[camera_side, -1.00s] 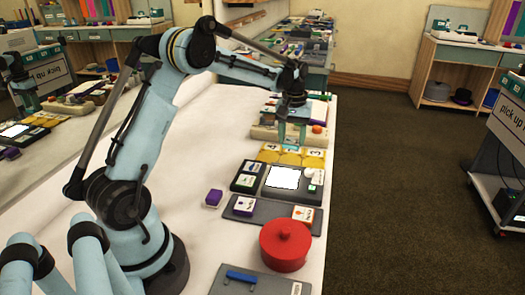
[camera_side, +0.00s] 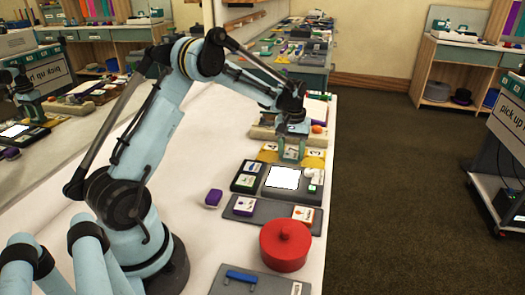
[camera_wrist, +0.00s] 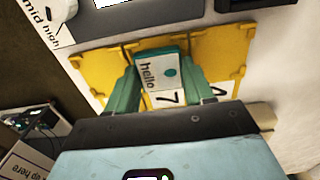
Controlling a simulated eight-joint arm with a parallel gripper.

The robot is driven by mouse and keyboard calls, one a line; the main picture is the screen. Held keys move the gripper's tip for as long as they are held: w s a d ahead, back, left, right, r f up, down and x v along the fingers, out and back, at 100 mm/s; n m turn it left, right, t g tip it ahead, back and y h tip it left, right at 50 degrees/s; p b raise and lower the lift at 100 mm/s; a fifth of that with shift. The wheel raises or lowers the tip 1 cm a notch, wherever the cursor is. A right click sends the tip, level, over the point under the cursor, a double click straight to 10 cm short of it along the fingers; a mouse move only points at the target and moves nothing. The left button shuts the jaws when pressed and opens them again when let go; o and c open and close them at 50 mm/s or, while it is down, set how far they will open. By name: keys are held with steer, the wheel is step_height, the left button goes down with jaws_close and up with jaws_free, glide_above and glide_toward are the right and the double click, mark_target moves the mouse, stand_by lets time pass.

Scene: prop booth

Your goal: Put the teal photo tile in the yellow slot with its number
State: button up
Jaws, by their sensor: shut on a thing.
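My gripper (camera_wrist: 163,76) is shut on a small tile (camera_wrist: 150,72) with a pale face, the word "hello", a teal dot and a teal edge. The tile lies between both fingers, over the middle of the yellow slot tray (camera_wrist: 222,58) in the wrist view. A white patch with a "7" shows just below the tile; whether it belongs to the tile or the slot I cannot tell. Another number is partly hidden by the right finger. In the side view my gripper (camera_side: 291,153) is low over the yellow tray (camera_side: 315,160); contact with the slot is not clear.
A dark tray with a white lit panel (camera_side: 283,178) stands in front of the yellow tray. White table is bare at left.

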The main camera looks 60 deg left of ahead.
steer(key=o, duration=1.2)
steer(key=shift+r, duration=0.1)
step_height(320, 180, up, 12)
steer(key=shift+d, duration=0.1)
steer(key=s+d+r+m+t, duration=0.4)
steer(key=s+d+m+t, duration=0.15)
steer(key=s+d, duration=0.75)
steer(key=s+d+f+m+t, duration=0.1)
steer(key=s+d+f+m, duration=0.2)
steer(key=s+d, duration=0.1)
steer(key=shift+s+d+f+t, duration=0.15)
steer(key=shift+d+f+t, duration=0.15)
steer(key=shift+t, duration=0.05)
